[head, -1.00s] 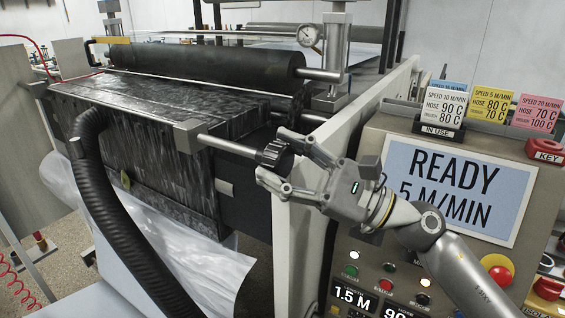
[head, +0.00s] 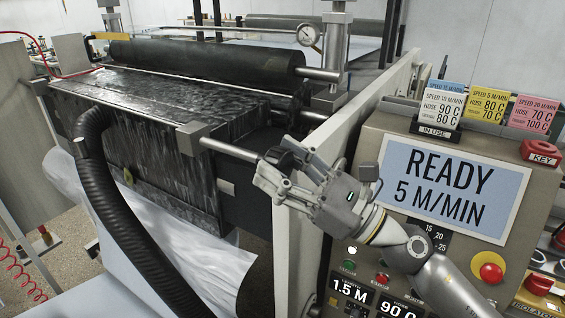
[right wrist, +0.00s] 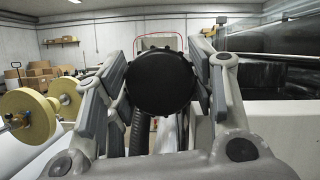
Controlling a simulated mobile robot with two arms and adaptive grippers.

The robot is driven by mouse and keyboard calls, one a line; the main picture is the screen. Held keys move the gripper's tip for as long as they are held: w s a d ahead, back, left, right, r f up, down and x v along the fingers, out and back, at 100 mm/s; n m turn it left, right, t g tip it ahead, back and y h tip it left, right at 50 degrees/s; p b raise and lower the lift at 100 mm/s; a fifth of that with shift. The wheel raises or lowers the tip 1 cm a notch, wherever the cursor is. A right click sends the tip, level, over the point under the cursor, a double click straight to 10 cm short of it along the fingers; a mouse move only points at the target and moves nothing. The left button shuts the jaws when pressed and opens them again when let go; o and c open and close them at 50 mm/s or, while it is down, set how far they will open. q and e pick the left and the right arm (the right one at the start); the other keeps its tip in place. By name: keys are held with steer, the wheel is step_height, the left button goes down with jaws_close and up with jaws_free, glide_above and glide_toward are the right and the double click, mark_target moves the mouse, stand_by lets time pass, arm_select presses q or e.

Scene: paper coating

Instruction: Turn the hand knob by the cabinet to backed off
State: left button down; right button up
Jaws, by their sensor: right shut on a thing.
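The black hand knob (right wrist: 160,82) sits on the end of a bright steel shaft (head: 226,149) beside the dark cabinet. It fills the middle of the right wrist view, face on, between the two fingers. In the head view the fingers mostly cover the knob (head: 287,158). My right gripper (head: 276,172) is shut on the knob, with one finger on each side, and it also shows in the right wrist view (right wrist: 160,85). Its wrist is rolled. My left gripper is not in view.
The control panel with its display (head: 450,190) reading READY 5 M/MIN stands right of my arm. A pale machine side plate (head: 300,232) lies just below the gripper. A black hose (head: 112,200) curves down at left. Colored cards (head: 487,105) and a red key tag (head: 540,153) top the panel.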

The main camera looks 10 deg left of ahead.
steer(key=o, duration=1)
steer(key=shift+o, duration=0.2)
steer(key=shift+d, duration=0.1)
steer(key=v, duration=1.2)
